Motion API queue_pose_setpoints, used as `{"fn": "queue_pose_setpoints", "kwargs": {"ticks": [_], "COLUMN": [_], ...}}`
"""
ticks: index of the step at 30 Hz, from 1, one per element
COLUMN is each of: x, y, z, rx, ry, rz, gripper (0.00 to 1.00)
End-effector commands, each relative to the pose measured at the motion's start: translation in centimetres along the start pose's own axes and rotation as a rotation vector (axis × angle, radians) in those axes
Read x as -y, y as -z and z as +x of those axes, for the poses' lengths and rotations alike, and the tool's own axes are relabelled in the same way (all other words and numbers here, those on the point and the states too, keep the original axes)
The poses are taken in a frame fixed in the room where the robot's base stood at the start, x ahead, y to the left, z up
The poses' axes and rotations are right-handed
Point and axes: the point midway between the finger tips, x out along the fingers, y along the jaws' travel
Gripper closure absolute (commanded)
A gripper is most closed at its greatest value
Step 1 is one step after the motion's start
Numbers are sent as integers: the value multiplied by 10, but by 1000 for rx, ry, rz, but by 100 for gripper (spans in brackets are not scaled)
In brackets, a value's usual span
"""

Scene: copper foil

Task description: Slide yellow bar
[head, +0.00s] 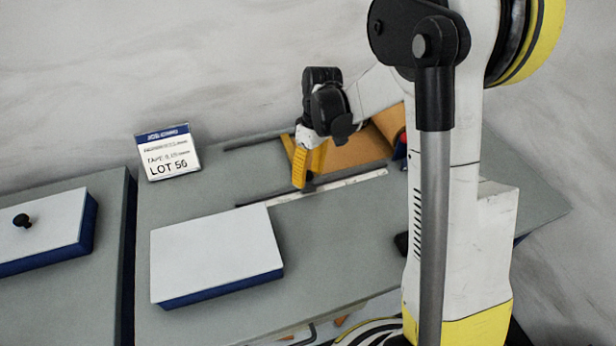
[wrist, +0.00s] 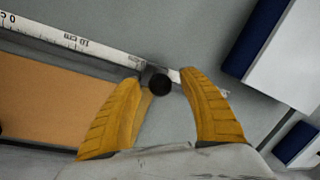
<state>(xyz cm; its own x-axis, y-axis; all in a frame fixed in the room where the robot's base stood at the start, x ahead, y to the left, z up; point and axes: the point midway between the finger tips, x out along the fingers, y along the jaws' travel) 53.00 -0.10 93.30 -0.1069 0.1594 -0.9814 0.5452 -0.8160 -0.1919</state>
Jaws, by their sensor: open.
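My gripper (head: 307,178) is open over the middle of the grey table, its yellow fingers pointing down. In the wrist view my gripper (wrist: 161,78) has a round black knob (wrist: 158,84) in the gap between its fingertips. Contact with either finger cannot be told. A narrow yellow strip (wrist: 143,108), probably the yellow bar, runs beside the left finger, which partly hides it. In the head view a yellow strip (head: 287,146) shows at the left edge of the copper-orange sheet (head: 358,147), left of my fingers.
A white scale strip (head: 335,187) lies in front of the sheet. Another box (head: 45,230) with a black knob is on the left table.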

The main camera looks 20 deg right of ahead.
Motion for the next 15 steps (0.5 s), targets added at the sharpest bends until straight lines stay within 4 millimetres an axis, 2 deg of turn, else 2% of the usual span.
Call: {"fn": "queue_pose_setpoints", "kwargs": {"ticks": [8,12,13,15], "x": [0,0,0,0], "y": [0,0,0,0], "z": [1,1,1,1], "rx": [0,0,0,0], "ry": [0,0,0,0], "rz": [0,0,0,0], "gripper": [52,95,100,100]}}
